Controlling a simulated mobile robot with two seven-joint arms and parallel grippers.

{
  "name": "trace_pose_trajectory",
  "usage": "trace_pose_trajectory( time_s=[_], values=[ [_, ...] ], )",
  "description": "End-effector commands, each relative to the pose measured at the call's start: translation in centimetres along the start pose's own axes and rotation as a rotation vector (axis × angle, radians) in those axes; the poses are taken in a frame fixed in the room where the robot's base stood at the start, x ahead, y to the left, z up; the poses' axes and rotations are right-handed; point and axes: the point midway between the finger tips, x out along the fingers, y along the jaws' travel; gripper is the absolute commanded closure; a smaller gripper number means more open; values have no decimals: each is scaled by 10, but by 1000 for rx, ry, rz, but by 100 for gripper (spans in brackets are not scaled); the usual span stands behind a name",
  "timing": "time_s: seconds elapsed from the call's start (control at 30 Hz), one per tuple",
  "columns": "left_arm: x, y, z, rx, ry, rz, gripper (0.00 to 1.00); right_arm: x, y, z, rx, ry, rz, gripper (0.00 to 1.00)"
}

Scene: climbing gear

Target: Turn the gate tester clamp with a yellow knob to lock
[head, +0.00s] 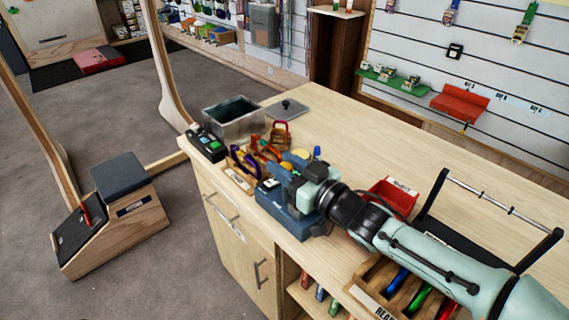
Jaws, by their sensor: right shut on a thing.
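The gate tester (291,222) is a blue block-like device at the front edge of the wooden counter, with a small white display on its left. A yellow round part (299,154), likely the clamp's knob, shows just behind my gripper. My right gripper (291,181) reaches in from the right and is over the tester, shut on a part of its clamp. The gripper body hides the fingertips' contact and much of the clamp, so I cannot tell the clamp's turn angle. My left gripper is not in view.
Carabiners in a wooden tray (238,178), a dark keypad device (207,145) and a grey metal bin (234,120) stand left of the tester. A red bin (391,196) and a black frame stand to the right. The counter's back right is clear.

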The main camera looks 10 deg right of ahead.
Motion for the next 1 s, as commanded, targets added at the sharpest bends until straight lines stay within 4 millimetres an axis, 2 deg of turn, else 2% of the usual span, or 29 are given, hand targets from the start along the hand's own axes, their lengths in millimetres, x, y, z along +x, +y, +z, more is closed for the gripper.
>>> trace_pose_trajectory(
  time_s=[0.2, 0.23, 0.27, 0.57, 0.67, 0.77, 1.0],
  values=[
    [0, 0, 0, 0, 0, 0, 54, 0, 0, 3, -1, -5, -1, 100],
    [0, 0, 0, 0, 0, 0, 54, 0, 0, 2, -1, -5, -1, 57],
    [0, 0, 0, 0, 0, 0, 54, 0, 0, 2, -1, -5, -1, 47],
    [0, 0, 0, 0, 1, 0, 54, -1, 0, 1, -1, -1, 0, 46],
    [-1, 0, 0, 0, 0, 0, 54, -7, 1, 0, -1, 1, 1, 46],
    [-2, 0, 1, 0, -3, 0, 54, -22, 1, -1, 0, 1, 3, 46],
    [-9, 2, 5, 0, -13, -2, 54, -76, 1, -2, 0, 2, 3, 46]
  ],
)
